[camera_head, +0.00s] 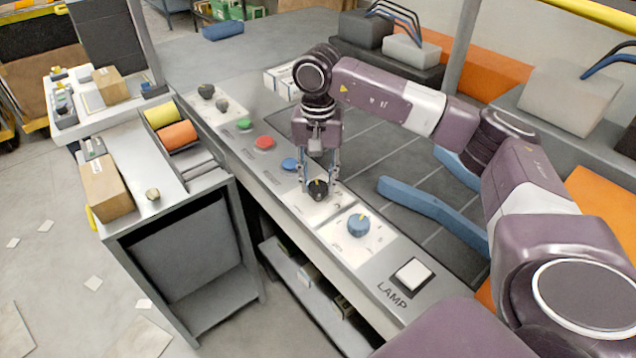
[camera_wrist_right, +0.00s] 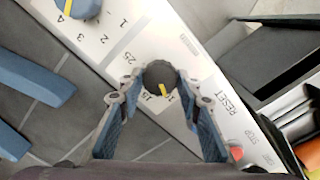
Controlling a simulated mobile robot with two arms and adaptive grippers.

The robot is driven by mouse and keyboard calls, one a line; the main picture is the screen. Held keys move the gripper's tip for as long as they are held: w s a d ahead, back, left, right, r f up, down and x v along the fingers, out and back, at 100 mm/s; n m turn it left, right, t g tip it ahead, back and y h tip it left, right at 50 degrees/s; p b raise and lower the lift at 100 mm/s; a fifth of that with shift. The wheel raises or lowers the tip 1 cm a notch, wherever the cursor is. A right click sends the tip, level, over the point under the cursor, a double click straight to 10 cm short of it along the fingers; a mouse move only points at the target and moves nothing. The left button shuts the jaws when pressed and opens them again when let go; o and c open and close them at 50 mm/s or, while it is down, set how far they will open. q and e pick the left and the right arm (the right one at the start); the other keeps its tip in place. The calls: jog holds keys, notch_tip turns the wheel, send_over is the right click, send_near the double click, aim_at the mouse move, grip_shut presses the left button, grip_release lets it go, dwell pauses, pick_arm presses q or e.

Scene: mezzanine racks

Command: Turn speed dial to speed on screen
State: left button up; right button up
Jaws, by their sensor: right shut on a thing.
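A black dial (camera_head: 318,190) with a yellow pointer mark sits on a pale plate on the grey control panel (camera_head: 275,178). My right gripper (camera_head: 319,184) points down at it, with its blue-padded fingers around the dial. In the right wrist view the fingers of my right gripper (camera_wrist_right: 162,86) are shut on the black dial (camera_wrist_right: 158,72), one on each side. Its yellow mark points toward the bottom of that view. The numeral 25 is readable beside it; the other numerals are partly hidden. No lit screen shows a readable speed. My left gripper is out of view.
A blue dial (camera_head: 358,225) with numerals stands just nearer on the panel, then a white LAMP switch (camera_head: 412,272). Blue (camera_head: 290,164), red (camera_head: 264,142) and green (camera_head: 244,124) buttons line the far side. A grey conveyor bed with blue guides (camera_head: 425,207) lies right.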

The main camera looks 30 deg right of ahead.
aim_at(318, 185)
jog(key=shift+w+r, duration=0.1)
jog(key=shift+r, duration=0.1)
dwell(0.3)
jog(key=o, duration=1.2)
jog(key=shift+f, duration=0.1)
jog(key=shift+c, duration=0.2)
notch_tip(318, 185, up, 12)
